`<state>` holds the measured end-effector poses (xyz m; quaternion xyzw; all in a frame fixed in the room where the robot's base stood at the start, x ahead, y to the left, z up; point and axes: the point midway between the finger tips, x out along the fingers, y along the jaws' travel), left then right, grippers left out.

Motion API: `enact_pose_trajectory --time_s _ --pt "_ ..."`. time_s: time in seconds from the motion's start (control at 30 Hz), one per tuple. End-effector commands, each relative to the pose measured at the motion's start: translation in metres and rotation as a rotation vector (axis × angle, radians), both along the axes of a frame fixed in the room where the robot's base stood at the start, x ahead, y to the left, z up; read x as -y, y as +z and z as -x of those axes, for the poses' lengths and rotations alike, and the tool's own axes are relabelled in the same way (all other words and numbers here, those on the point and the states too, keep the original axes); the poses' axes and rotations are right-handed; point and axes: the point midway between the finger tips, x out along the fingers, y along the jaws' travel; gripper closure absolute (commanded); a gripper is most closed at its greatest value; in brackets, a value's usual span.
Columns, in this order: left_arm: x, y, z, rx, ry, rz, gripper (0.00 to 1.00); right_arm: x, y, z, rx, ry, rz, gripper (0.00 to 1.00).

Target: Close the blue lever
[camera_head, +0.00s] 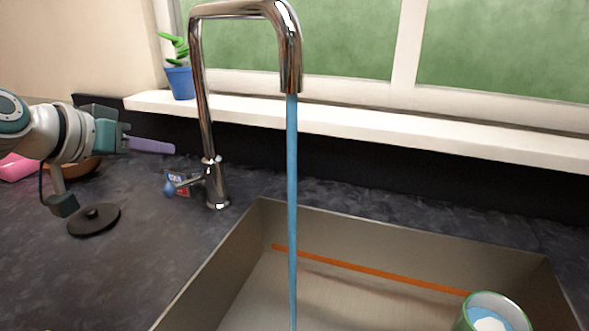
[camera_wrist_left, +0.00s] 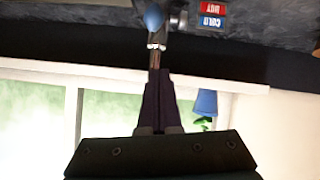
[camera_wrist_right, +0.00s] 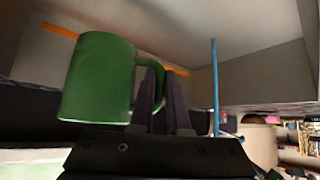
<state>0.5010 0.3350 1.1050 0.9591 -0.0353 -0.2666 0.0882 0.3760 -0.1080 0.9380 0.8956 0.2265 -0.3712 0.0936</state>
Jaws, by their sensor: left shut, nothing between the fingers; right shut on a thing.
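The blue lever (camera_head: 170,188) is a blue knob on a thin metal handle at the left of the chrome faucet (camera_head: 217,190). Blue water (camera_head: 292,200) runs from the spout into the sink. My left gripper (camera_head: 172,147) is shut and empty, above the lever and apart from it. In the left wrist view the knob (camera_wrist_left: 153,19) shows beyond the closed fingertips (camera_wrist_left: 157,78). My right gripper (camera_wrist_right: 160,80) is shut on the handle of a green mug (camera_wrist_right: 97,78). In the head view the mug (camera_head: 490,312) is at the lower right, over the sink; my right gripper is out of that frame.
The metal sink (camera_head: 225,265) fills the lower right, with an orange strip (camera_head: 370,270) inside. A red and blue hot/cold label (camera_head: 180,180) is behind the lever. A potted plant (camera_head: 179,82) stands on the white sill. A dark round lid (camera_head: 94,220) lies on the left counter.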

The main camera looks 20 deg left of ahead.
Motion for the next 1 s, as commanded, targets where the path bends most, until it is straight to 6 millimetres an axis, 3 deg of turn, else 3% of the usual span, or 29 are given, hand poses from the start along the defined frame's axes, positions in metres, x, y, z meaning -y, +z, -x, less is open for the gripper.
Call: enact_pose_trajectory --time_s 0.1,0.3,0.83,1.0 --pt "0.003 -0.010 -0.016 -0.001 -0.001 0.001 1.00 0.000 -0.004 -0.001 0.005 0.001 -0.001 1.00" --pt "0.008 -0.037 -0.006 -0.004 -0.001 0.001 1.00 0.000 -0.001 -0.001 0.005 0.001 -0.001 1.00" --pt "0.009 -0.047 -0.002 -0.001 0.000 -0.001 1.00 0.000 -0.002 -0.001 0.005 0.001 -0.001 1.00" --pt "0.008 -0.066 0.005 -0.004 -0.002 -0.006 1.00 0.000 -0.019 -0.001 0.005 0.000 -0.001 1.00"
